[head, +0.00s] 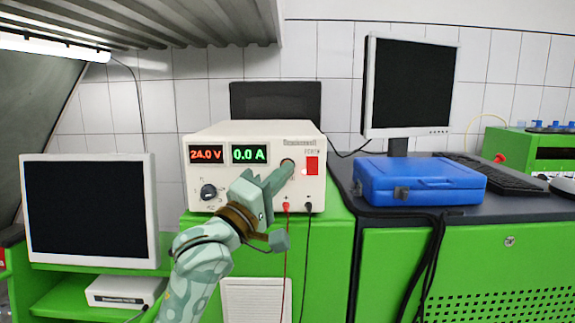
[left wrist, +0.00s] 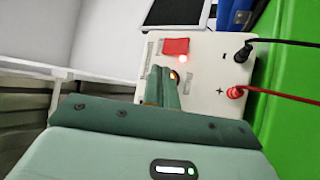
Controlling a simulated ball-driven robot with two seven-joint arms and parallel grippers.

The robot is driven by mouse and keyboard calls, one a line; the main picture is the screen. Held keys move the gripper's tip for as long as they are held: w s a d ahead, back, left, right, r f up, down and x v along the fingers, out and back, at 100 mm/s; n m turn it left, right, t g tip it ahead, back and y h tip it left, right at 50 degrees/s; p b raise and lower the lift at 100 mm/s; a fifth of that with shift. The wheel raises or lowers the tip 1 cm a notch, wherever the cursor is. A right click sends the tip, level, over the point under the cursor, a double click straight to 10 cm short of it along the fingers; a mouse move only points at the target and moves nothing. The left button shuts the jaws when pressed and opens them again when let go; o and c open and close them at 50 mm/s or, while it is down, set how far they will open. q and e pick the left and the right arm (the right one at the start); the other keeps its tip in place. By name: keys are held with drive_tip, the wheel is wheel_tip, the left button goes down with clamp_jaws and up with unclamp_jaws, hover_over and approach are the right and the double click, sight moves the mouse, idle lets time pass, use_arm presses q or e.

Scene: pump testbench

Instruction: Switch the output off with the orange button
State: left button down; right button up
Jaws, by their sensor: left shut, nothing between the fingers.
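A beige power supply (head: 226,178) stands on the green cabinet and reads 24.0 V in red and 0.0 A in green. Its front carries a red switch (head: 312,166) and a small lit red lamp. The right gripper is not seen.
A red lead (head: 286,240) and a black lead (head: 308,240) hang from the sockets below the button. A blue case (head: 418,180) and a monitor (head: 410,85) stand to the right. Another screen (head: 90,210) stands at the left.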

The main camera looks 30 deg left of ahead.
use_arm(q)
drive_tip(key=shift+w+a, duration=0.3)
drive_tip(key=shift+w, duration=0.15)
idle(0.6)
drive_tip(key=shift+p, duration=0.3)
drive_tip(key=shift+s+d+p, duration=0.45)
drive_tip(key=shift+s+p, duration=0.15)
drive_tip(key=shift+s, duration=0.15)
drive_tip(key=s+d+p, duration=0.2)
drive_tip(key=s, duration=0.1)
drive_tip(key=s+d+p, duration=0.1)
drive_tip(key=s, duration=0.1)
idle(2.1)
